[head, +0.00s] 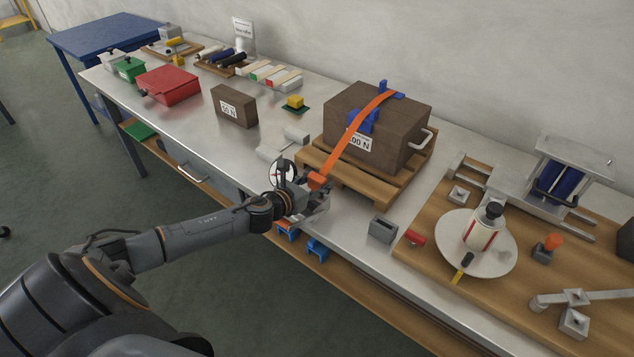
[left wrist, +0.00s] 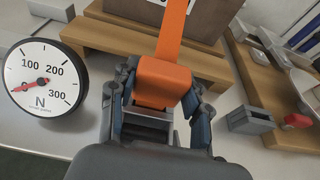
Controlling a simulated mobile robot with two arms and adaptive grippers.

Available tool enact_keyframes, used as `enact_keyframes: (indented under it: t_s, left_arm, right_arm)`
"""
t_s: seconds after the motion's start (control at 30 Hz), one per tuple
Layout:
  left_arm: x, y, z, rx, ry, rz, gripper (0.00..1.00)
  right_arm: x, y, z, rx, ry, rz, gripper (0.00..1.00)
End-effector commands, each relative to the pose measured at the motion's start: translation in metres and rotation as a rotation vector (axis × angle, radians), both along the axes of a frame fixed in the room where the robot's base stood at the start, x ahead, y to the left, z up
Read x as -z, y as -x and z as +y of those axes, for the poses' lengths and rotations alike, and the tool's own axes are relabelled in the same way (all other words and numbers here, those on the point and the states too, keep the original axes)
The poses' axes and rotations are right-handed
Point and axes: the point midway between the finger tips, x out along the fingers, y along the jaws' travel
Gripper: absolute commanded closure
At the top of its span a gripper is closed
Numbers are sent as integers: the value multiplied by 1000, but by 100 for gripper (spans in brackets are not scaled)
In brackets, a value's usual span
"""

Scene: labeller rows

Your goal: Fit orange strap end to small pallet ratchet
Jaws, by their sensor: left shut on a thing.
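The orange strap (head: 345,140) runs from the top of a brown box (head: 400,125) down to its orange end block (left wrist: 163,82). My left gripper (head: 318,190) is shut on this end block, between its two fingers in the left wrist view (left wrist: 160,105). A grey metal part with a slot (left wrist: 147,124), apparently the ratchet, shows just below the block. The block looks close to it, but I cannot tell whether they touch. The small wooden pallet (head: 345,185) carries the box. My right gripper is not in view.
A round force gauge (left wrist: 42,82) stands left of my left gripper. A grey slotted block (head: 383,229) and a red piece (head: 415,238) lie to the right. A wooden board (head: 420,215) holds a white round plate (head: 450,245). Bare metal table (head: 215,145) lies left of the pallet.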

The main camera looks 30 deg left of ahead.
Motion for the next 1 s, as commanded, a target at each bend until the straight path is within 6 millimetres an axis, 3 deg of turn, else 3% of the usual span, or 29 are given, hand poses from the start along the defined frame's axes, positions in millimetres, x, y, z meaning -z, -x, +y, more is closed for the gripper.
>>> enact_keyframes:
  t_s: [0.67,0.7,0.8,1.0]
  left_arm:
    - [18,0,0,0,1,0,85]
    - [17,0,0,0,1,0,46]
    - [17,0,0,0,1,0,26]
    - [17,0,0,0,1,0,26]
  right_arm:
    - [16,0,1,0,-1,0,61]
    - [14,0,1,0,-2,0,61]
    - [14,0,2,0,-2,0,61]
    - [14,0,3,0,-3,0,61]
